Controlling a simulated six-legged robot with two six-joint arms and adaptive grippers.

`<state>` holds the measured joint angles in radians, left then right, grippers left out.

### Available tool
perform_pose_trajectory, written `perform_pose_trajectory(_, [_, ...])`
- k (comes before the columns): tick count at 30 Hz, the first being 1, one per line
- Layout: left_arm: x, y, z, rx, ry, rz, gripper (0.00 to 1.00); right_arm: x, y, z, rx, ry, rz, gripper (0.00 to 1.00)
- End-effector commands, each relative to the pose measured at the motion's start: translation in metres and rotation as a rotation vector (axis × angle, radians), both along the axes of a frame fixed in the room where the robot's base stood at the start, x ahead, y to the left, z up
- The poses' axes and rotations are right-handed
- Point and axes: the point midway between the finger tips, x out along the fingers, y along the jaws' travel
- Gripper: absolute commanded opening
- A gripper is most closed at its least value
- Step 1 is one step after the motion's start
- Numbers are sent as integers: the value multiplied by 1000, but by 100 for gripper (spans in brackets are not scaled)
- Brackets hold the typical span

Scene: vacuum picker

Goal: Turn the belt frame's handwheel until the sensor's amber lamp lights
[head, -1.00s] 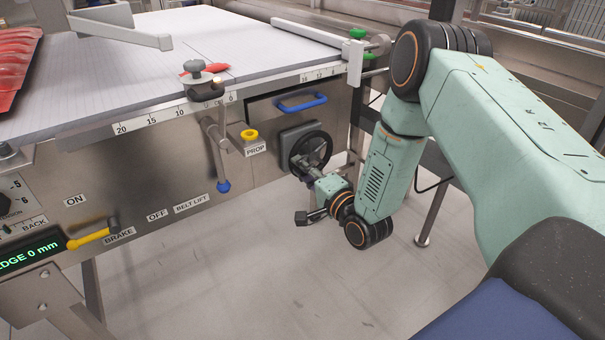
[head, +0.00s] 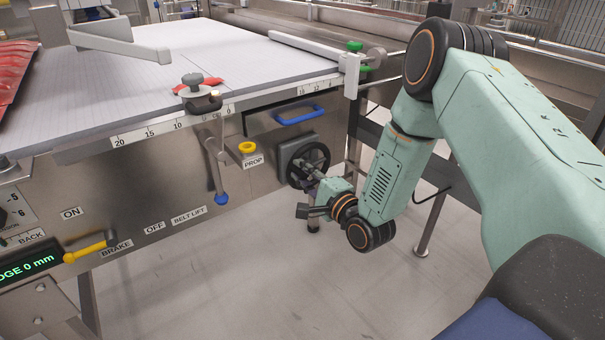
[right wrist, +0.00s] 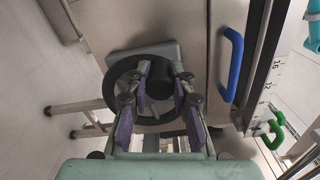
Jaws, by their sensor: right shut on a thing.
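The dark handwheel (head: 309,165) sits on a grey mounting plate low on the steel belt frame, below the blue handle. It also shows in the right wrist view (right wrist: 121,76), partly hidden by my fingers. My right gripper (head: 311,178) is at the wheel's lower front. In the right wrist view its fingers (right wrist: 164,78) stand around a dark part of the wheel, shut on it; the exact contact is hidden. A green display (head: 25,268) at the lower left reads "EDGE 0 mm", its start cut off. I cannot make out a lit amber lamp. My left gripper is out of view.
A blue handle (head: 300,115) is above the wheel; it also shows in the right wrist view (right wrist: 233,65). A blue-tipped lever (head: 221,198) and yellow prop knob (head: 247,147) are to the left. The floor below is clear.

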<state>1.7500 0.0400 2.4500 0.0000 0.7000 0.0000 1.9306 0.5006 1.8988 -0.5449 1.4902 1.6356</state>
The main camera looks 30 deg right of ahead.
Motion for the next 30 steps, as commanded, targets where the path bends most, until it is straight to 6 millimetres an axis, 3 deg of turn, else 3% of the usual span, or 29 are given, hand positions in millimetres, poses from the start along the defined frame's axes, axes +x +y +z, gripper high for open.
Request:
perform_pose_trajectory(5, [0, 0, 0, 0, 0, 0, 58, -1, 1, -1, 0, 4, 2, 0])
perform_pose_trajectory(6, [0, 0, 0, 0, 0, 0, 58, -1, 1, -1, 0, 3, 2, 26])
perform_pose_trajectory(12, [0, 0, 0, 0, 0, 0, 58, 0, 0, -1, -1, 2, 1, 42])
perform_pose_trajectory(23, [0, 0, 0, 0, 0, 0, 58, -4, -1, -1, -1, 2, -1, 42])
perform_pose_trajectory(30, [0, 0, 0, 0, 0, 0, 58, -43, -5, -1, 4, 3, -4, 42])
